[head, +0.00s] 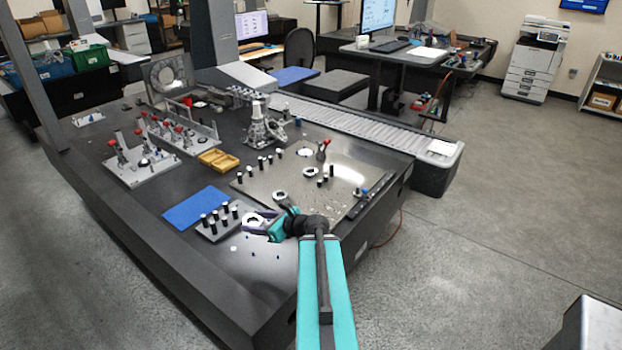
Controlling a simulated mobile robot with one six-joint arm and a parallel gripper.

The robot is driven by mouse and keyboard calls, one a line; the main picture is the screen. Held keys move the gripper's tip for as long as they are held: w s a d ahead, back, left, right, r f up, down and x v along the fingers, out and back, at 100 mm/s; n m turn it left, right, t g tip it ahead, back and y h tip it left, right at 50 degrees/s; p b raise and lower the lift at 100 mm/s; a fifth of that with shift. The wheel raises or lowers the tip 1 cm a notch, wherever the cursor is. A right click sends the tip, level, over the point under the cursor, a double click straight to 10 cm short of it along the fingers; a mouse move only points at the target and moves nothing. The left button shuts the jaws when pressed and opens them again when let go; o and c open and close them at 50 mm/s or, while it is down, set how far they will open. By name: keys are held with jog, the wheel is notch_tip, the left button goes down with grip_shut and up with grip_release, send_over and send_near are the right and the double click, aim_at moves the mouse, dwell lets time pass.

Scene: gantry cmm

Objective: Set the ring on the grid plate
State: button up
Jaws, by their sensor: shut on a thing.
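My gripper (260,222) reaches over the front of the dark table, its teal fingers pointing left. It is shut on a pale ring (249,221), which shows at the fingertips. The grid plate (345,170) is a flat grey plate with small holes, lying behind and to the right of my gripper. Several black-and-white pegs and a few round pale parts stand or lie on it. I cannot tell the exact height of the ring above the table.
A small block with black pegs (212,227) stands close left of my gripper, near a blue mat (196,207). A red-topped clamp (322,150) rises at the plate's back. Yellow trays (218,160) and metal fixtures (263,125) stand farther back. The plate has bare patches.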

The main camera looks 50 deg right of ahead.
jog(key=s+d+f+m+h, duration=0.3)
jog(key=s+d+f+h, duration=0.1)
jog(key=s+d, duration=0.5)
jog(key=s+d+f+m+g+h, duration=0.1)
jog(key=s+d+f+m+h, duration=0.2)
jog(key=s+d, duration=0.7)
jog(key=s+m+h, duration=0.1)
jog(key=s, duration=0.2)
jog(key=shift+d+f+g+p, duration=0.25)
jog(key=shift+f+g+p, duration=0.05)
jog(key=shift+f+p, duration=0.1)
jog(key=shift+w+d+f+b, duration=0.1)
jog(key=shift+w+f+b, duration=0.1)
jog(key=shift+b, duration=0.35)
jog(key=w+d+b, duration=0.1)
jog(key=b, duration=0.4)
jog(key=w+d+b, duration=0.2)
jog(key=b, duration=0.3)
jog(key=shift+w+d+f+b, duration=0.15)
jog(key=shift+d+b, duration=0.1)
jog(key=shift+b, duration=0.1)
jog(key=shift+w+d, duration=0.2)
jog(key=p, duration=0.2)
send_over(334, 218)
jog(key=shift+s+f, duration=0.15)
jog(key=shift+f, duration=0.2)
